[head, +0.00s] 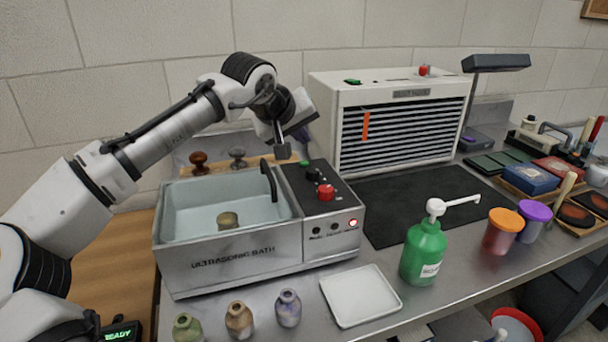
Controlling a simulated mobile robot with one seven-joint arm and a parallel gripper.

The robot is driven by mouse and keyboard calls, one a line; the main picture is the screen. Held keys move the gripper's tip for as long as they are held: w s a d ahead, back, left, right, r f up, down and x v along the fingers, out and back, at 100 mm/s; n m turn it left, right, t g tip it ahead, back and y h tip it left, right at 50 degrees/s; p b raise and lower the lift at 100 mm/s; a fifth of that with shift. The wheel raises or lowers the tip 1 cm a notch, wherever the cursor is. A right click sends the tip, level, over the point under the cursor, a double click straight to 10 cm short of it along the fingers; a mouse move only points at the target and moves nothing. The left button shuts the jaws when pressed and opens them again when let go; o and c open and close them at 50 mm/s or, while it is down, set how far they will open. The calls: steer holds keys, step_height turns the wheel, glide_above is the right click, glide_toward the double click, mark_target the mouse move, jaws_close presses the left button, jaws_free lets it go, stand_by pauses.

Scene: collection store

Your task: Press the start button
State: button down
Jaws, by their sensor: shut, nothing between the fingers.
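The ultrasonic bath (228,268) is a steel box with an open basin at left and a dark control panel at right. On the panel are a small green button (304,163), a black knob (314,175) and a large red button (326,192). No start label is readable. My gripper (283,152) points down, shut and empty, near the back left corner of the panel, just left of the green button. It appears above the panel; I cannot tell the exact gap. On the bath's front, the rightmost indicator light (353,223) glows red.
A white slatted unit (390,120) behind also has a green button (352,82). Small bottles (288,308), a white tray (361,296) and a green pump bottle (424,252) stand in front.

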mark_target(306, 161)
steer(key=shift+f+b, duration=0.55)
steer(key=shift+f, duration=0.9)
steer(key=shift+f, duration=0.1)
stand_by(0.9)
steer(key=shift+f, duration=0.35)
steer(key=shift+s+f+b, duration=0.1)
steer(key=shift+f+b, duration=0.4)
steer(key=shift+f, duration=0.3)
stand_by(0.8)
steer(key=shift+r, duration=0.1)
steer(key=shift+a+r+p, duration=0.2)
steer(key=shift+r+p, duration=0.35)
steer(key=shift+p, duration=0.2)
steer(key=shift+a+r, duration=0.15)
